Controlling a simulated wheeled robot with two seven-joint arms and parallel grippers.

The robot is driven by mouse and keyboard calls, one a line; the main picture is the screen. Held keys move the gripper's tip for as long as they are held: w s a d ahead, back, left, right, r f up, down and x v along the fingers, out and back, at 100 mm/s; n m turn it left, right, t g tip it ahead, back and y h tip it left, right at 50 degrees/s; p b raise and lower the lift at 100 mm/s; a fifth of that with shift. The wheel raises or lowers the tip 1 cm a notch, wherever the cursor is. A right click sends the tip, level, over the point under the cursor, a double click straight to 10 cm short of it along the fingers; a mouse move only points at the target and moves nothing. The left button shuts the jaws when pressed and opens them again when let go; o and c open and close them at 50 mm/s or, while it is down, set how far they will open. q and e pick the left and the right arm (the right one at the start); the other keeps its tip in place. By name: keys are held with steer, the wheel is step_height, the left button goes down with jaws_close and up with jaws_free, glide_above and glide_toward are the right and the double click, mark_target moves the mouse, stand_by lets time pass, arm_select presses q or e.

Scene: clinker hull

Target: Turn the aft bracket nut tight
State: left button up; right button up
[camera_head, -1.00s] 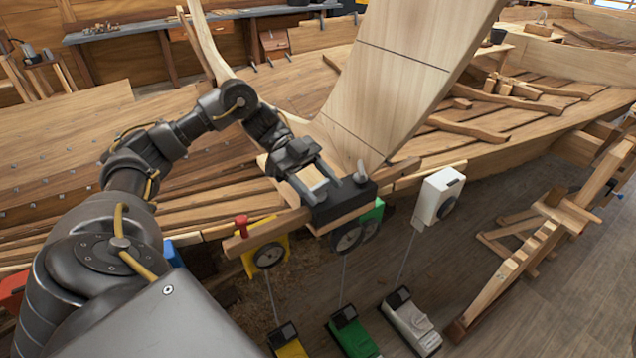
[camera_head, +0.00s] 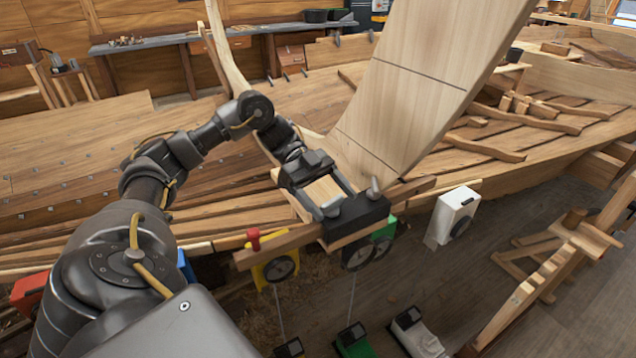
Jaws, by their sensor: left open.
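My left gripper (camera_head: 338,199) is open above the wooden ledge at the hull's near edge, pointing down and to the right. Bare wood shows between its two fingers. Its fingertips are at a black block (camera_head: 358,220) fixed on the ledge; I cannot tell whether they touch it. A small grey upright piece (camera_head: 374,188) stands on the block's right end, just right of the fingers. I cannot make out a nut for certain; the gripper may hide it. My right gripper is not in view.
A tall pale plank (camera_head: 405,90) rises close behind the gripper. A red peg (camera_head: 254,238) stands on the batten at left. Yellow (camera_head: 275,270), green (camera_head: 384,235) and white (camera_head: 456,214) units hang along the edge. A wooden trestle (camera_head: 545,255) stands at right on open floor.

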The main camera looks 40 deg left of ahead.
arm_select(q)
steer(key=v, duration=0.5)
steer(key=p, duration=0.3)
glide_toward(333, 199)
steer(key=shift+s+a+r, duration=0.1)
steer(key=shift+a, duration=0.3)
